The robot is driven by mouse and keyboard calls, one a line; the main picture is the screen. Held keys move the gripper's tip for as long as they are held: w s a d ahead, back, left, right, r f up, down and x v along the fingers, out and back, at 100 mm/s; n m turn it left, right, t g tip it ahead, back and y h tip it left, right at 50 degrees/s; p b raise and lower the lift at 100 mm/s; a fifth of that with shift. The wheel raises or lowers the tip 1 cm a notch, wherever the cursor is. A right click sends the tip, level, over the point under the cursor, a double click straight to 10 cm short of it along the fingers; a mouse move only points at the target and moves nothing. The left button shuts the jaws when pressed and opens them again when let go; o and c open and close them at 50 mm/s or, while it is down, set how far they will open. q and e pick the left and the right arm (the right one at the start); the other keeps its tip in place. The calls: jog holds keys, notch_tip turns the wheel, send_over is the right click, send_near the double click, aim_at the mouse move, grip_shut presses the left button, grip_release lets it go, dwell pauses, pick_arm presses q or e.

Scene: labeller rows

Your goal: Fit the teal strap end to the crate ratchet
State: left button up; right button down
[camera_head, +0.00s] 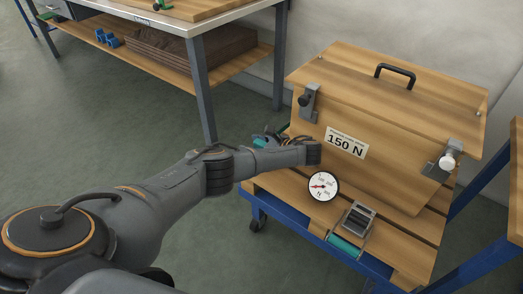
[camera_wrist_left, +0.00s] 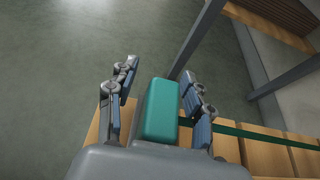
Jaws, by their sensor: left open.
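The crate ratchet (camera_head: 357,217) is a grey metal buckle on the slatted deck in front of the wooden crate (camera_head: 390,125). A teal strap piece (camera_head: 344,246) lies at its near side. My left gripper (camera_head: 268,137) is open beside the crate's left side, partly hidden behind my forearm. In the left wrist view its fingers (camera_wrist_left: 158,88) stand apart with a teal block (camera_wrist_left: 161,110) between them. I cannot tell whether this block is the strap end or part of the gripper. My right gripper is not in view.
A round dial gauge (camera_head: 323,186) stands just left of the ratchet. The crate has a "150 N" label (camera_head: 346,142), metal latches and a black handle (camera_head: 395,74). The deck rests on a blue wheeled frame (camera_head: 285,222). A workbench (camera_head: 190,22) stands behind left; floor between is clear.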

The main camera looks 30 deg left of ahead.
pick_arm(q)
grip_shut()
dwell(0.6)
